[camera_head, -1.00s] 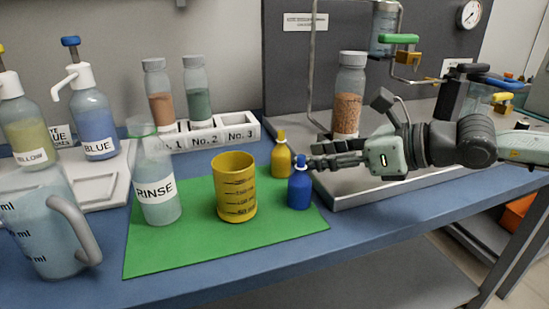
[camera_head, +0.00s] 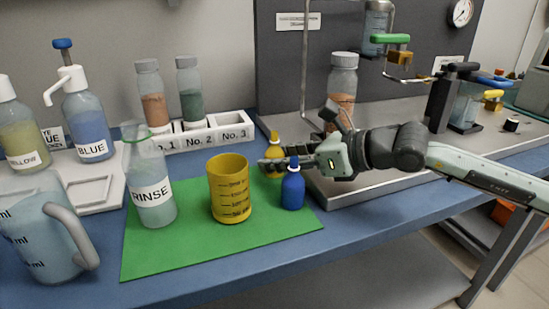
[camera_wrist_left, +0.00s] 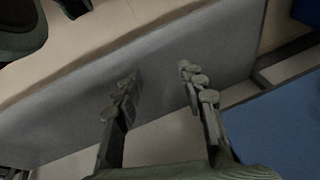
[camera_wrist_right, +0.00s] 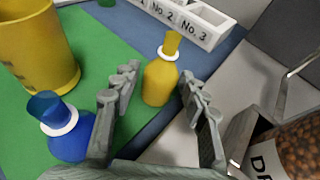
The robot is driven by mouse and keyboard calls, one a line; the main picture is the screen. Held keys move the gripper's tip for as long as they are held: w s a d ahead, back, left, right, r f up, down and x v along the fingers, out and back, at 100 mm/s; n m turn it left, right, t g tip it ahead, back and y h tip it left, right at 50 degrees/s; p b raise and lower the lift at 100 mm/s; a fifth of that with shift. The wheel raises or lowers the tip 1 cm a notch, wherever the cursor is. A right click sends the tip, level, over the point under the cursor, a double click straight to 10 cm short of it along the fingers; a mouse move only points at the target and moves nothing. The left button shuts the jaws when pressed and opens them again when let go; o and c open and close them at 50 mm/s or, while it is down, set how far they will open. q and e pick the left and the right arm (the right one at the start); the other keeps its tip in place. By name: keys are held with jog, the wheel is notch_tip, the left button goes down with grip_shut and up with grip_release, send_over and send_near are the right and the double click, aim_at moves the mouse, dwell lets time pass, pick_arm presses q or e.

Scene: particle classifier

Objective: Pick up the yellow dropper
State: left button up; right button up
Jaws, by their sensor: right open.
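The yellow dropper (camera_head: 272,155) stands upright at the back right of the green mat (camera_head: 290,220), partly hidden by my right gripper in the head view. In the right wrist view the yellow dropper (camera_wrist_right: 160,82) stands ahead, between the lines of the two open fingers. My right gripper (camera_head: 275,163) is open and empty, with its fingertips close to the dropper; whether they touch cannot be told. The right gripper's fingers (camera_wrist_right: 158,85) show on either side of it. My left gripper (camera_wrist_left: 155,85) is open and empty, away from the table objects, and is not in the head view.
A blue dropper (camera_head: 293,188) stands close in front of my right gripper. A yellow beaker (camera_head: 230,190) and a rinse bottle (camera_head: 150,190) stand on the mat. A white numbered rack (camera_head: 215,136) is behind. A metal tray (camera_head: 350,193) lies under the right forearm.

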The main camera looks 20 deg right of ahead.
aim_at(281, 152)
jog(key=c, duration=1)
jog(key=shift+o, duration=0.2)
jog(key=shift+r, duration=0.2)
jog(key=shift+r, duration=4.7)
jog(key=shift+r, duration=0.1)
